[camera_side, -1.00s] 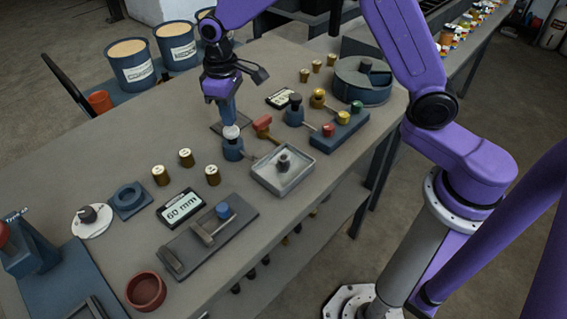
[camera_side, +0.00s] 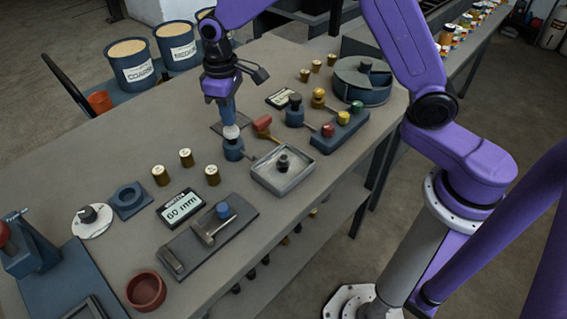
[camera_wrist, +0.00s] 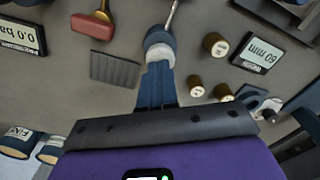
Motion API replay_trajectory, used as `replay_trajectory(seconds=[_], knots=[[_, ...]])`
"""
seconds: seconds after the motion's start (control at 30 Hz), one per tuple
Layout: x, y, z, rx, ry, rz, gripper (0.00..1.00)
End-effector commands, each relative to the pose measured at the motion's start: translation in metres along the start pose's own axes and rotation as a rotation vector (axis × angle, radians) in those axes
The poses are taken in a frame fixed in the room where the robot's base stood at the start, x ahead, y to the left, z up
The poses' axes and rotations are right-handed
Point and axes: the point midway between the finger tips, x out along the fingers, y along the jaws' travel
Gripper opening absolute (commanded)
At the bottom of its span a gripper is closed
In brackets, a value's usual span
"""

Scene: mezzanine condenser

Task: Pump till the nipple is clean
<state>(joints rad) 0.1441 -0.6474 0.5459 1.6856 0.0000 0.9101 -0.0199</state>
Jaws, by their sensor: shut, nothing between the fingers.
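My gripper (camera_side: 229,118) is shut and empty, pointing down with its fingertips on the white knob (camera_side: 231,132) on top of a small blue pump (camera_side: 234,151). In the wrist view the shut fingers (camera_wrist: 158,66) meet the white knob (camera_wrist: 160,52), with a thin metal rod (camera_wrist: 172,15) running out beyond it. A grey tray (camera_side: 301,178) holds a small dark fitting, likely the nipple (camera_side: 283,163), standing upright in it. I cannot tell how clean the nipple is.
A red-handled brush (camera_side: 263,124) lies right behind the pump. Brass cylinders (camera_side: 186,157) stand to the left, near a display reading 60 mm (camera_side: 180,207). A valve block (camera_side: 338,132) with coloured knobs stands behind the tray. The wrist view shows a 0.0 gauge (camera_wrist: 20,34).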

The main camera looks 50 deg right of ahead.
Motion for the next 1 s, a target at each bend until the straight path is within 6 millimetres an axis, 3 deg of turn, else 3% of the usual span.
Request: replay_trajectory(seconds=[1.0], knots=[[0.013, 0.000, 0.000, 0.000, 0.000, 0.000, 0.00]])
